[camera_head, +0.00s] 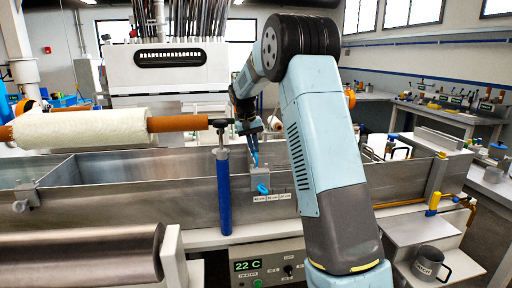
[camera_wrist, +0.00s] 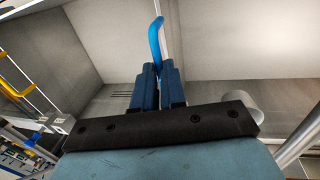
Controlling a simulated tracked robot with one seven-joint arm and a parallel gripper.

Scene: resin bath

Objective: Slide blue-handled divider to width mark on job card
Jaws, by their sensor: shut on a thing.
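My gripper (camera_head: 252,133) is over the front part of the long metal bath (camera_head: 130,168), pointing down. In the wrist view, my gripper (camera_wrist: 158,75) has its two dark blue fingers close together on a bright blue handle (camera_wrist: 156,40). In the head view, the blue handle (camera_head: 255,158) shows as a slim piece below the fingers. The divider's plate is hard to make out. Small width labels (camera_head: 272,197) marked in cm are on the bath's front wall, below a grey block with a blue knob (camera_head: 263,189). I cannot identify the job card.
A white roll (camera_head: 80,128) on an orange-brown core lies across the bath at the left. A blue post (camera_head: 223,190) stands in front of the bath. A control panel (camera_head: 265,268) reads 22 C. A grey mug (camera_head: 429,262) stands on the lower right shelf.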

